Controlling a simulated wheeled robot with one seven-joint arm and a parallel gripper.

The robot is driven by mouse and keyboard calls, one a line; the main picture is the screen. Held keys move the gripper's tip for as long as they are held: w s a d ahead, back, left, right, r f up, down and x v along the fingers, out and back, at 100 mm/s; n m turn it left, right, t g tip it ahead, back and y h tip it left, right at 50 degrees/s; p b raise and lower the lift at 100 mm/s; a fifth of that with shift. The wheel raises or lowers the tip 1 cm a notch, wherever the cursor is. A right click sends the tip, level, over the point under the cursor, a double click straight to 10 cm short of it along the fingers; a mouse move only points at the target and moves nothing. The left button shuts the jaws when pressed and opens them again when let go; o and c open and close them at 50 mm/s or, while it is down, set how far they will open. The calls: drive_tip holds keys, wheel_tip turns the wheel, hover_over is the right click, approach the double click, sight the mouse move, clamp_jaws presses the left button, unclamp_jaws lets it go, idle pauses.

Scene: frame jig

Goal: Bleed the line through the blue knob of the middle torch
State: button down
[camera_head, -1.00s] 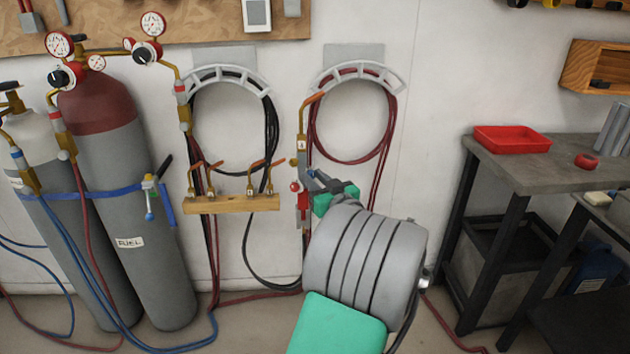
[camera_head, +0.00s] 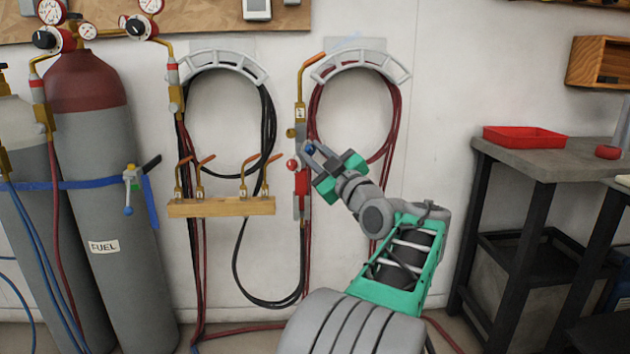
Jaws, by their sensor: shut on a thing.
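My gripper reaches in from the lower right and is shut on the blue knob. The fingers partly hide the knob, so its turn position cannot be told. Whether this torch is the middle one is unclear from this view.
A wooden rack (camera_head: 225,207) with several small torch tips stands to the left. Coiled hoses (camera_head: 390,125) hang behind my gripper. A strapped fuel cylinder (camera_head: 100,210) stands further left. A workbench (camera_head: 545,157) with a red tray (camera_head: 523,137) stands right.

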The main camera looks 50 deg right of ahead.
drive_tip(key=shift+f+n+b, duration=0.2)
drive_tip(key=shift+n+b, duration=0.4)
drive_tip(key=shift+b, duration=0.1)
drive_tip(key=shift+r, duration=0.15)
drive_tip(key=c, duration=1.2)
unclamp_jaws()
drive_tip(key=p+v, duration=0.1)
drive_tip(key=v, duration=0.6)
drive_tip(key=shift+s+f, duration=0.2)
drive_tip(key=shift+s, duration=0.15)
